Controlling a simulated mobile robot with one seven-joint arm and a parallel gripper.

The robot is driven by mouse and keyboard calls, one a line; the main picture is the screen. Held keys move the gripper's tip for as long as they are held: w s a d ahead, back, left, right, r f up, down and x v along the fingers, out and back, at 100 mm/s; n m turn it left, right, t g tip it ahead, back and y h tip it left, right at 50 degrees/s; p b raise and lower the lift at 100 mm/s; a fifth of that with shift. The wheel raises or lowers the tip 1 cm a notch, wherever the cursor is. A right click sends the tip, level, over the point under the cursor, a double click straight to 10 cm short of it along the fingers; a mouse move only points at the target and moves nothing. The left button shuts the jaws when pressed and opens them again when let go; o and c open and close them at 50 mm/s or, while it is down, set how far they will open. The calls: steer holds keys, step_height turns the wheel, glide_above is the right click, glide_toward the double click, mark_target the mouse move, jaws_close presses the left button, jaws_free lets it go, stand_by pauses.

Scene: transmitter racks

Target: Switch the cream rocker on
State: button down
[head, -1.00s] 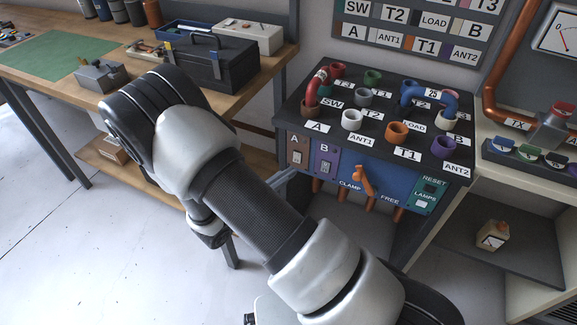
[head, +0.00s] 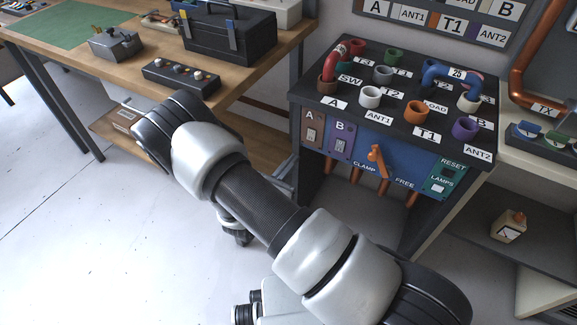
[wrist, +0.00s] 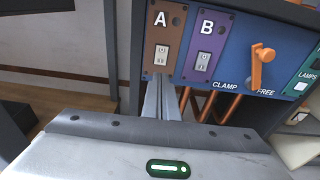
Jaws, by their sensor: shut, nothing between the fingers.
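The small cream rocker (head: 438,188) is under the LAMPS label on the green panel at the right end of the rack front. It also shows at the right of the wrist view (wrist: 300,86). I cannot tell its tilt. Pale switches A (wrist: 161,55) and B (wrist: 203,61) sit on the brown and purple panels. My gripper (wrist: 165,80) is shut and empty, with its fingers pointing at the rack front just below switches A and B, left of the cream rocker. I cannot tell if it touches. In the head view my arm hides the gripper.
An orange clamp lever (head: 376,158) sticks out between switch B and the green panel. Orange pipes (wrist: 222,105) hang below the rack front. Coloured sockets with a red and a blue link (head: 450,75) stand on top. A workbench (head: 130,65) is at left.

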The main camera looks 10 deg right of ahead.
mark_target(310, 140)
steer(key=b+x, duration=0.1)
steer(key=x, duration=0.8)
steer(key=shift+w+d+b, duration=0.2)
steer(key=shift+w+b, duration=0.05)
steer(key=shift+b, duration=0.05)
steer(key=shift+w+d+f, duration=0.1)
steer(key=shift+w+f, duration=0.05)
